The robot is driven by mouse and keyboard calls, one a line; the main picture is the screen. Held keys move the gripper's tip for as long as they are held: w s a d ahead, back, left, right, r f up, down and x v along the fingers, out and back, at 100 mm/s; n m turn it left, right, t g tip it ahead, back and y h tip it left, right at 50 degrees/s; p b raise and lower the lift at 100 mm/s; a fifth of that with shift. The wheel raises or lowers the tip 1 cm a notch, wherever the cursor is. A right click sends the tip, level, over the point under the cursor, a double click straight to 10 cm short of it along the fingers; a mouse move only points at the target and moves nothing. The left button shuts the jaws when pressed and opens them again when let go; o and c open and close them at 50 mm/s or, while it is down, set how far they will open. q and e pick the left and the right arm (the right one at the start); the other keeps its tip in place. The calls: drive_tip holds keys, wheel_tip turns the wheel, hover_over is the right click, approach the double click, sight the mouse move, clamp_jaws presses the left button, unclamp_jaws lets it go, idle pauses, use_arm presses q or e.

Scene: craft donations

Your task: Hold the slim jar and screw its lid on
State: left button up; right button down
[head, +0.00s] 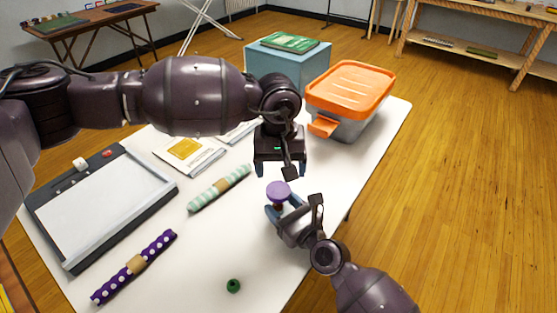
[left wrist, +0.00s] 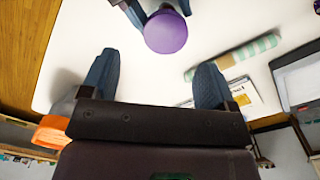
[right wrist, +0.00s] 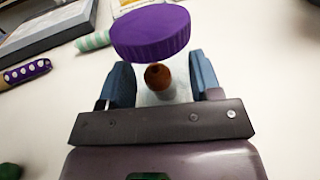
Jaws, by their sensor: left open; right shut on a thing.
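The slim jar (right wrist: 178,97) looks clear, with something brown inside. My right gripper (head: 281,213) is shut around it, one blue finger on each side in the right wrist view (right wrist: 163,88). The purple lid (head: 278,191) is at the top of the jar, above the right fingers. It shows large in the right wrist view (right wrist: 150,35) and from above in the left wrist view (left wrist: 166,33). I cannot tell how tightly it sits. My left gripper (head: 277,168) is open and empty, above the lid and apart from it; its fingers also show in the left wrist view (left wrist: 155,82).
On the white table (head: 203,262) lie a mint roll (head: 220,188), a purple dotted roll (head: 155,250), a grey-framed board (head: 100,200), flat packets (head: 188,155) and a small green object (head: 233,286). An orange-lidded box (head: 350,90) stands at the back right.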

sight(278, 189)
use_arm(q)
drive_tip(key=n, duration=0.4)
drive_tip(key=shift+r, duration=0.2)
drive_tip(key=n, duration=0.4)
drive_tip(key=shift+r+n, duration=0.15)
drive_tip(key=shift+n, duration=0.15)
drive_tip(key=n, duration=0.6)
drive_tip(key=shift+w+r+n, duration=0.1)
drive_tip(key=shift+r+n, duration=0.15)
drive_tip(key=shift+n, duration=0.05)
drive_tip(key=n, duration=0.6)
drive_tip(key=shift+a+r+n, duration=0.1)
drive_tip(key=shift+n, duration=0.3)
drive_tip(key=n, duration=0.7)
drive_tip(key=shift+a, duration=0.15)
drive_tip(key=shift+f, duration=4)
